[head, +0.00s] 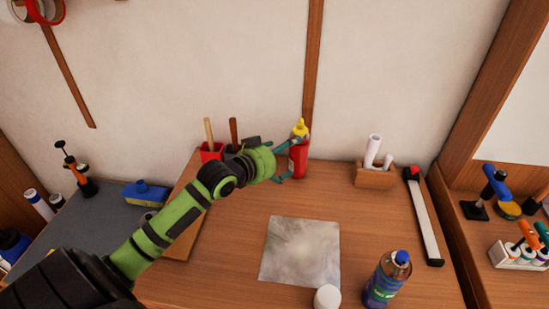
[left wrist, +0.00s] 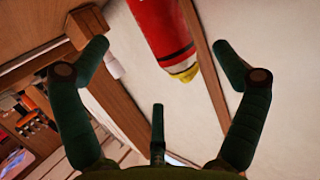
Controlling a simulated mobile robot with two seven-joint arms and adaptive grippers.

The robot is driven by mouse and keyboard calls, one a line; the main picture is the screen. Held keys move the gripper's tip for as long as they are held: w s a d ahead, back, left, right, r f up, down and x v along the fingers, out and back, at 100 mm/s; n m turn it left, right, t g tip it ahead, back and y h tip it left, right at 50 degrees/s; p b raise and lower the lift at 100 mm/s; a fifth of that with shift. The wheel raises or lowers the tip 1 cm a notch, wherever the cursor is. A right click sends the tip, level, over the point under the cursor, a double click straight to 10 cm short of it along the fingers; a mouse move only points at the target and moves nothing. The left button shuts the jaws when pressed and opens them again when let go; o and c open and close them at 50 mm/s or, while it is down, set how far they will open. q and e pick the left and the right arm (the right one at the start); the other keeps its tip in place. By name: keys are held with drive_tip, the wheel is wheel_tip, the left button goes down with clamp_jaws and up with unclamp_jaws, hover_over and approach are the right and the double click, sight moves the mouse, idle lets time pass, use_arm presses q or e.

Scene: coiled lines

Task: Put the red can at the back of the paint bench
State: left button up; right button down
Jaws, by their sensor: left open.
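The red can (head: 298,161) has a yellow top and stands upright near the back of the wooden paint bench (head: 235,250), close to the wall. It also shows at the top of the left wrist view (left wrist: 160,25), with its yellow end (left wrist: 186,73) toward the picture's middle. My left gripper (head: 288,161) is at the can, coming from the left. Its fingers are open, and in the left wrist view (left wrist: 161,45) the can lies between them. I cannot tell whether either finger touches it. The can's left side is partly hidden by the gripper.
A red holder (head: 210,152) with handles stands left of the gripper. A wooden block with white rolls (head: 374,178) and a long tool (head: 423,215) are at the right. A grey square sheet (head: 301,252), a white lid (head: 327,297) and a blue-capped bottle (head: 386,283) are in front.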

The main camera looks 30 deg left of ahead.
use_arm(q)
drive_tip(key=shift+v, duration=2.1)
